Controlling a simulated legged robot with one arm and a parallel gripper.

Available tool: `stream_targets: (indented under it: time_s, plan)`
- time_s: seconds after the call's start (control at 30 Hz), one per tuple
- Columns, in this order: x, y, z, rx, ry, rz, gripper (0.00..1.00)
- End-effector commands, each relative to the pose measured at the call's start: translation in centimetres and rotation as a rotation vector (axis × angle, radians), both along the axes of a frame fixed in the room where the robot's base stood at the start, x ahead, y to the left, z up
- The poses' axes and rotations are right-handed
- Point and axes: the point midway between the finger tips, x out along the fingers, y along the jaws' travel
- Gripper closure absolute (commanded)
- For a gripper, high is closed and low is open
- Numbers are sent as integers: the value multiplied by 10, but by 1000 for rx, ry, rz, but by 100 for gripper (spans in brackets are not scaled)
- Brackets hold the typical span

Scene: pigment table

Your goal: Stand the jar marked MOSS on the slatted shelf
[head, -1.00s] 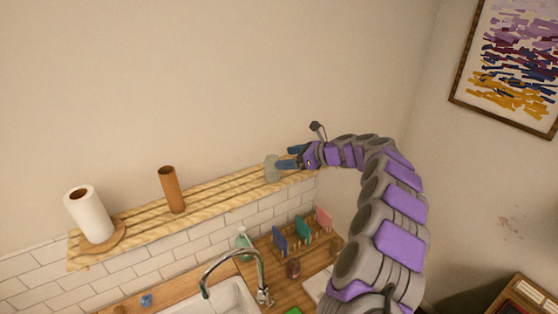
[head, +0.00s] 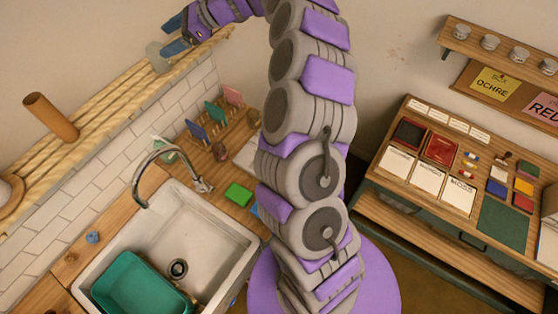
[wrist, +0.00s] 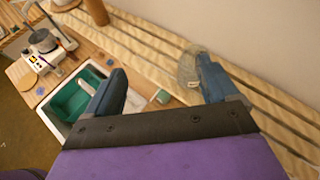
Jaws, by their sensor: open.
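A grey, translucent jar (head: 157,57) is at the far end of the slatted wooden shelf (head: 95,95) on the wall. I see no label on it, so I cannot tell whether it is marked MOSS. It appears to stand on the slats. My gripper (head: 173,36) is beside it with its blue fingers spread. In the wrist view the gripper (wrist: 161,68) is open over the shelf (wrist: 150,40), and the jar (wrist: 187,66) is right by the right fingertip, partly hidden by it. I cannot tell whether they touch.
A brown cylinder (head: 50,117) stands on the same shelf, nearer. Below are a sink (head: 215,235) with a green tub (head: 140,285), a tap (head: 155,165) and a rack of coloured pieces (head: 215,125). A pigment table (head: 450,175) stands at the right. Bare slats lie between cylinder and jar.

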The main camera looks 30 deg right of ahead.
Motion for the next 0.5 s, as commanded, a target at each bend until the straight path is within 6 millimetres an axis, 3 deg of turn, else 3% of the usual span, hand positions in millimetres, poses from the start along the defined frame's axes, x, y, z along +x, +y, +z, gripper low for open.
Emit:
stream_targets:
  time_s: [0.1,0.2,0.5]
  plan:
    - [-35,40,16,-82,-68,139,13]
    - [-64,62,23,-152,-123,251,13]
    - [-162,101,29,-367,-289,586,13]
